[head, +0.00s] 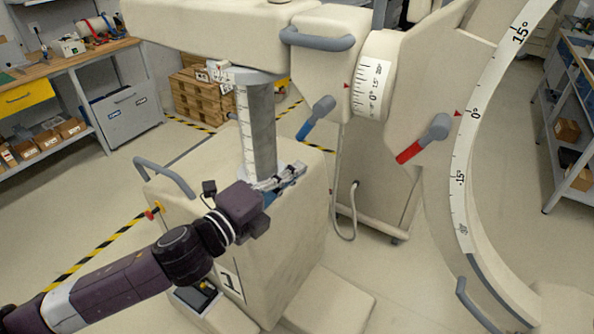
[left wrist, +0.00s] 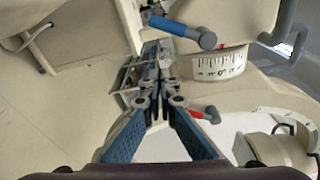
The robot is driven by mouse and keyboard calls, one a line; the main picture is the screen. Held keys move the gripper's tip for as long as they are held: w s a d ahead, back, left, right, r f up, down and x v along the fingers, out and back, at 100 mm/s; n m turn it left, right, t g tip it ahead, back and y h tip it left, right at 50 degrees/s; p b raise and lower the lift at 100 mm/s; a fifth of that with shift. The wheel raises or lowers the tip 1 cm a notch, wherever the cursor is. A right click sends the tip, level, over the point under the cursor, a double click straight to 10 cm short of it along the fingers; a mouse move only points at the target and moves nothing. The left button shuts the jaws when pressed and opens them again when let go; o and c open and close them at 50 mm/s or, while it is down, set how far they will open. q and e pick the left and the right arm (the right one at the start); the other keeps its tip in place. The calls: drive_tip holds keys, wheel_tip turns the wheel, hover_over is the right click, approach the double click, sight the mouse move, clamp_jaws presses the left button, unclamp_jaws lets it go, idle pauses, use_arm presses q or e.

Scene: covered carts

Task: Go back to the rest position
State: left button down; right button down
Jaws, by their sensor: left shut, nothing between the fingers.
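My left arm reaches in from the lower left in the head view. Its gripper (head: 284,178) is shut and empty, in front of the foot of the cart's grey scaled column (head: 258,125). In the left wrist view the fingers (left wrist: 161,72) are closed together with nothing between them. The blue-handled lever (head: 315,117) is above and right of the gripper, apart from it in the head view. The blue lever also shows in the left wrist view (left wrist: 182,30). My right gripper is in neither view.
The beige covered cart (head: 290,240) stands close around the left gripper, with a grey side handle (head: 165,177). A red-handled lever (head: 424,139), a white dial (head: 371,75) and a large scaled arc (head: 462,150) are to the right. A workbench (head: 70,65) stands far left.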

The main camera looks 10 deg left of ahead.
use_arm(q)
drive_tip(key=shift+d, duration=0.1)
drive_tip(key=s+a+f+n+g+y, duration=0.2)
drive_tip(key=s+a+f+n+y, duration=0.1)
drive_tip(key=f+n, duration=0.45)
drive_tip(key=s+a+f+n+g+y, duration=0.2)
drive_tip(key=s+f+n+y, duration=0.2)
drive_tip(key=f+n, duration=0.3)
drive_tip(key=s+a+f+n+g, duration=0.1)
drive_tip(key=s+f+n+g, duration=0.3)
drive_tip(key=s+f, duration=0.55)
drive_tip(key=s+a+f+n+g, duration=0.1)
drive_tip(key=s+f+n+g, duration=0.45)
drive_tip(key=s, duration=0.65)
wheel_tip(320, 180, down, 27)
drive_tip(key=s+m+b, duration=0.1)
drive_tip(key=s, duration=0.1)
drive_tip(key=s+a+f+g+b, duration=0.1)
drive_tip(key=s+a+f, duration=0.2)
drive_tip(key=s+f, duration=1.3)
drive_tip(key=shift+s+a+f+y, duration=0.25)
drive_tip(key=shift+f+y, duration=0.15)
drive_tip(key=shift+f, duration=0.3)
